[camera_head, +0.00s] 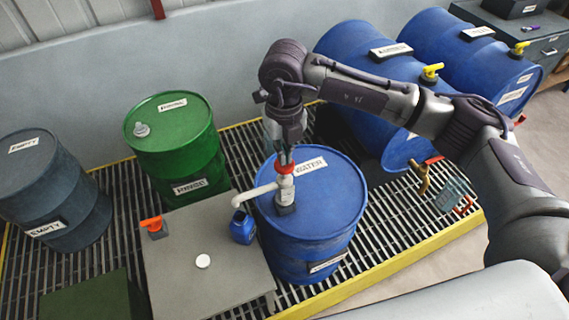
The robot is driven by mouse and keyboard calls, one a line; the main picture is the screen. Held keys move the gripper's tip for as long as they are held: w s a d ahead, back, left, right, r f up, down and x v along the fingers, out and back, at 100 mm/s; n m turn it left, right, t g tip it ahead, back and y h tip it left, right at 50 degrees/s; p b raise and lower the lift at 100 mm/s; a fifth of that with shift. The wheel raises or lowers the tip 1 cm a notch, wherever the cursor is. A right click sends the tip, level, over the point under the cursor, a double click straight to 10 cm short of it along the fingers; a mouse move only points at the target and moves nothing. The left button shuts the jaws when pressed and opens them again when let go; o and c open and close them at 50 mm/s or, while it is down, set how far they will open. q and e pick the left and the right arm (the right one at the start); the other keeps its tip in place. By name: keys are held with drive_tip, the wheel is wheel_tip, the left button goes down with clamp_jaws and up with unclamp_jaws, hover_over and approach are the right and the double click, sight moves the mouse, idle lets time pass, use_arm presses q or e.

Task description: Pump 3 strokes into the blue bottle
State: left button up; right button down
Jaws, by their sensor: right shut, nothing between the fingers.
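The small blue bottle (243,227) stands below the end of the white pump spout (254,193), at the right edge of the grey stand. The pump (285,188) is fixed upright on top of the blue drum labelled WATER (325,222). It has a red collar or knob (285,168) at its top. My right gripper (283,155) points down directly over the pump's top, its fingers shut at or just above the red part. Whether it touches is hard to tell. My left gripper is not in view.
A white cap (203,261) and an orange-handled item (153,226) lie on the grey stand (180,285). A green RINSE drum (180,150) and a grey EMPTY drum (55,185) stand left. Blue drums (365,65) lie behind my arm. A yellow edge (400,265) borders the grating.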

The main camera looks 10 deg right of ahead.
drive_tip(key=shift+f+b, duration=1.7)
drive_tip(key=shift+f, duration=0.35)
drive_tip(key=shift+r+p, duration=1.25)
drive_tip(key=shift+r, duration=1.4)
drive_tip(key=shift+f, duration=0.1)
